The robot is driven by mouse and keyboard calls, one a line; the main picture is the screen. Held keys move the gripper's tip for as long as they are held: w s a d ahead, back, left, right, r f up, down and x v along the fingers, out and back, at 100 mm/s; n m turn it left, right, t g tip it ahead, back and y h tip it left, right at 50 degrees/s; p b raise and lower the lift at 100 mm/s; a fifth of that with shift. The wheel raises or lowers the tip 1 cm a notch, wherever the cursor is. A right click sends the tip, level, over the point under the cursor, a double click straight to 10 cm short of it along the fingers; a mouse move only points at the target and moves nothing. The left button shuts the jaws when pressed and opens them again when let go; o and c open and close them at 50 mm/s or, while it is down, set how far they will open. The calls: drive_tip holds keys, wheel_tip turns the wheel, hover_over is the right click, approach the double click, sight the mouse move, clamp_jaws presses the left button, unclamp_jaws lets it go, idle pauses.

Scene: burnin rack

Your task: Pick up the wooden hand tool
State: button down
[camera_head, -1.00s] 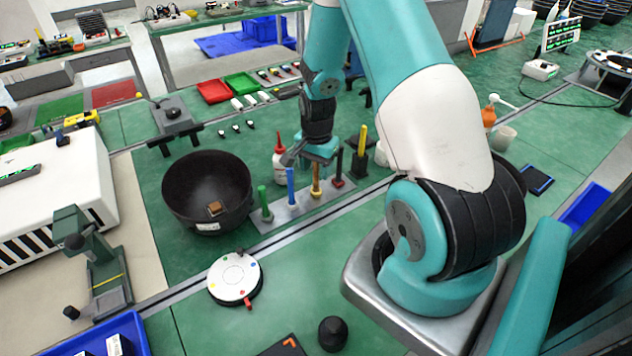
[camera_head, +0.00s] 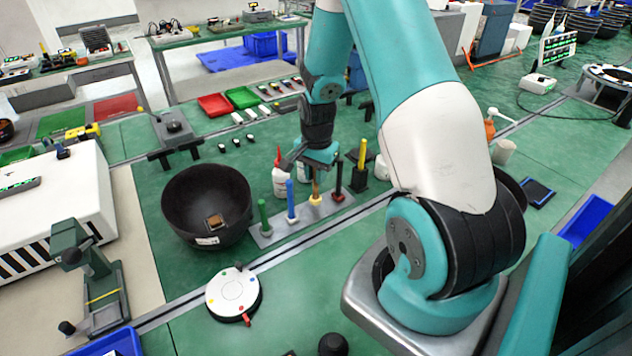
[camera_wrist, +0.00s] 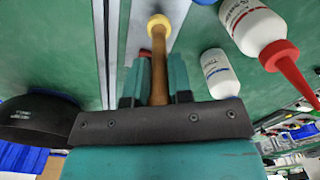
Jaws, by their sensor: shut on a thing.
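The wooden hand tool (camera_head: 315,190) has a plain wooden handle and a yellow collar. It is upright at a grey strip rack (camera_head: 265,239), between a blue handle and a dark handle with a red collar. My gripper (camera_head: 316,168) is above the rack, shut around the wooden handle. In the wrist view the wooden shaft (camera_wrist: 159,72) runs between the teal fingers, with its yellow end (camera_wrist: 158,25) beyond them. The handle's near end is hidden by the gripper. I cannot tell if the tool's lower end is clear of the rack.
Green (camera_head: 263,215) and blue (camera_head: 291,200) handles stand left of my gripper; dark (camera_head: 339,180) and yellow (camera_head: 361,153) ones stand right. White bottles (camera_wrist: 219,72), one large with a red tip (camera_wrist: 253,27), stand close by. A black bowl (camera_head: 185,207) lies left.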

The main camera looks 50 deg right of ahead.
wheel_tip(320, 180, up, 18)
drive_tip(key=b, duration=0.1)
drive_tip(key=shift+f, duration=0.2)
drive_tip(key=shift+f, duration=0.1)
idle(1.2)
